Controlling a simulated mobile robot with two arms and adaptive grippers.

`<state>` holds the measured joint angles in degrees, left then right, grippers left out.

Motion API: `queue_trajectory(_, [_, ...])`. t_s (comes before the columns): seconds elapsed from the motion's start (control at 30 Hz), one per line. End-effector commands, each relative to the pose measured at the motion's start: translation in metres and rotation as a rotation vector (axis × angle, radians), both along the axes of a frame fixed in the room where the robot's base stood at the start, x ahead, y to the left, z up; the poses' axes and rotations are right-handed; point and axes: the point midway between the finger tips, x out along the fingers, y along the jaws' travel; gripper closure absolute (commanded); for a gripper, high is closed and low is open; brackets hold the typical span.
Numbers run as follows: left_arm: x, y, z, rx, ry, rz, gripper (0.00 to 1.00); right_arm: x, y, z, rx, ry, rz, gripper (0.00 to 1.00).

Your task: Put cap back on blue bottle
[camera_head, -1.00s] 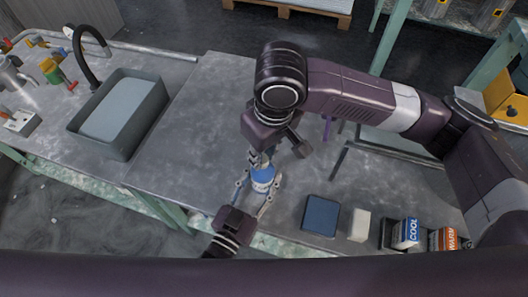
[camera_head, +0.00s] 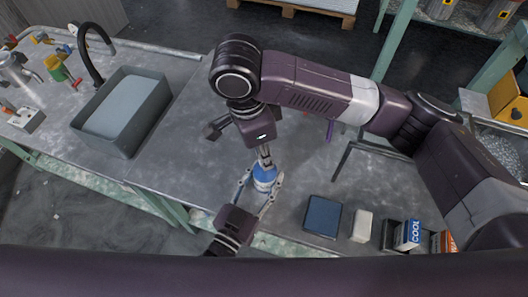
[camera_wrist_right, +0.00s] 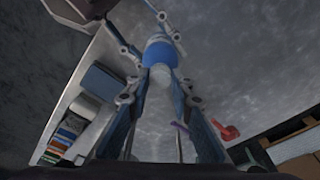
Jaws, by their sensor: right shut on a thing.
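The blue bottle (camera_head: 264,178) stands upright near the table's front edge, with a pale band around it. It also shows in the right wrist view (camera_wrist_right: 160,52). My left gripper (camera_head: 258,183) has its fingers on either side of the bottle and appears shut on it. My right gripper (camera_head: 265,158) points down directly above the bottle, its fingers close together. In the right wrist view a small pale cap (camera_wrist_right: 160,73) shows at the right fingertips, against the top of the bottle. The fingers partly hide it, so I cannot tell whether it is seated.
A blue square pad (camera_head: 322,216), a white block (camera_head: 361,226) and boxes marked COOL (camera_head: 407,234) and WARM (camera_head: 444,241) lie to the right. A grey basin (camera_head: 122,112) is at the left. The table between basin and bottle is clear.

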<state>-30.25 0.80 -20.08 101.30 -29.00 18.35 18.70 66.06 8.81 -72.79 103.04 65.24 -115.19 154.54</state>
Motion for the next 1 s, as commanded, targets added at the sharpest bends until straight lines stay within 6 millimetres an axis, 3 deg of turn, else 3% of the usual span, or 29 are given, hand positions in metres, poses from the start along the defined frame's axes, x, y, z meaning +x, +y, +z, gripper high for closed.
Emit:
queue_trajectory(0.13, [0.000,0.000,-0.001,0.001,0.002,0.000,1.00,0.000,0.001,0.000,0.000,-0.002,-0.096,0.87])
queue_trajectory(0.43, [0.000,0.000,-0.001,0.001,0.002,0.000,1.00,0.001,0.001,0.001,0.000,-0.002,-0.105,0.87])
queue_trajectory(0.47, [0.000,0.000,-0.001,0.001,0.002,0.000,1.00,0.001,0.001,0.001,0.000,-0.002,-0.105,0.76])
queue_trajectory(0.6, [0.000,0.000,-0.001,0.000,0.002,0.000,1.00,0.000,0.001,0.000,0.000,-0.002,-0.104,0.62])
queue_trajectory(0.87, [0.000,0.000,-0.001,0.000,0.002,0.000,1.00,0.001,0.000,0.001,0.001,-0.003,-0.104,0.62])
queue_trajectory(1.0, [-0.001,0.000,-0.001,0.000,0.002,0.000,1.00,0.002,0.000,0.016,0.000,-0.007,-0.103,0.62])
